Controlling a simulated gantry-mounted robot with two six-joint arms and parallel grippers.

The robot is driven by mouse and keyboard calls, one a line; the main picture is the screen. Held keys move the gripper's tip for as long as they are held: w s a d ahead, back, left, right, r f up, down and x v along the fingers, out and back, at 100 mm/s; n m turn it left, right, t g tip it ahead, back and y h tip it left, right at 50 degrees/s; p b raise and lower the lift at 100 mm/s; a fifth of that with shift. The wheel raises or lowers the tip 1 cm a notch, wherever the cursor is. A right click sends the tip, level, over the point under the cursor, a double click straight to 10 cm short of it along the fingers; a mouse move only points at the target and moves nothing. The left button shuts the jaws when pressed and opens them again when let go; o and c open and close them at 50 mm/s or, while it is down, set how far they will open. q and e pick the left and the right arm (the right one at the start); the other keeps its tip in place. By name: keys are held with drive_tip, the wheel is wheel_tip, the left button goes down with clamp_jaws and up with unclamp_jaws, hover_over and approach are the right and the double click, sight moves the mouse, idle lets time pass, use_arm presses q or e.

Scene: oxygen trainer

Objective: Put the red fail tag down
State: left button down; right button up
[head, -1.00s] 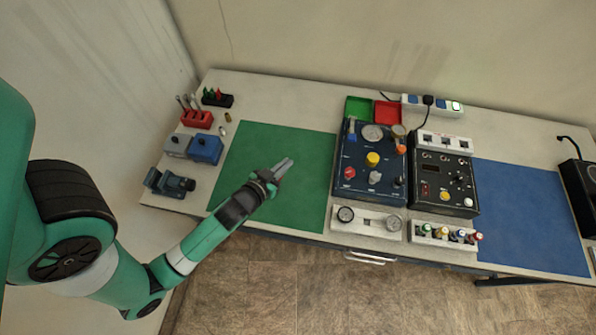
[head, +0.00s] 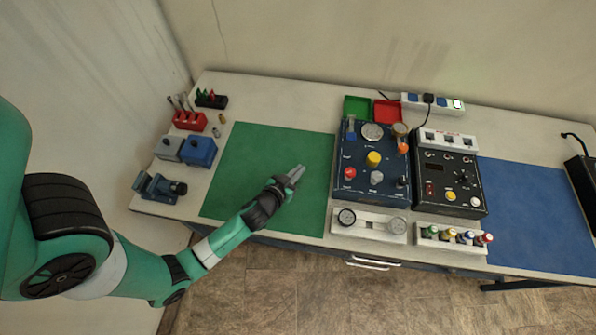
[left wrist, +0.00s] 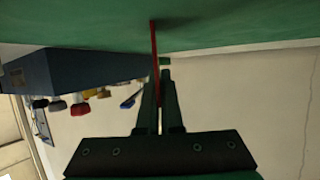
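The red fail tag (left wrist: 154,45) shows in the left wrist view as a thin red strip, seen edge-on. My left gripper (left wrist: 157,85) is shut on it, with the strip running between the two fingers and out past their tips towards the green mat (left wrist: 90,25). The tag's far end meets the mat in the picture; I cannot tell whether it touches. In the head view my left gripper (head: 297,173) is over the right part of the green mat (head: 250,165), and the tag cannot be made out there. My right gripper is not in view.
The blue trainer panel (head: 350,190) with knobs stands right of the mat. Behind it are a green tray (head: 357,106) and a red tray (head: 388,111). A gauge stand (head: 373,227) is at the front edge. Blue blocks and a vise (head: 160,187) stand left. Most of the mat is clear.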

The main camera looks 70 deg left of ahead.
use_arm(q)
drive_tip(key=shift+f, duration=0.2)
drive_tip(key=c, duration=1.1)
unclamp_jaws()
drive_tip(key=shift+r, duration=0.2)
drive_tip(key=shift+s+d+r, duration=0.1)
drive_tip(key=shift+s+d, duration=0.1)
drive_tip(key=v, duration=1)
drive_tip(key=shift+s+d+b, duration=0.15)
drive_tip(key=shift+s+b, duration=0.1)
drive_tip(key=shift+b, duration=0.1)
drive_tip(key=shift+s+d+r, duration=0.2)
drive_tip(key=shift+s+r, duration=0.1)
drive_tip(key=shift+s, duration=0.05)
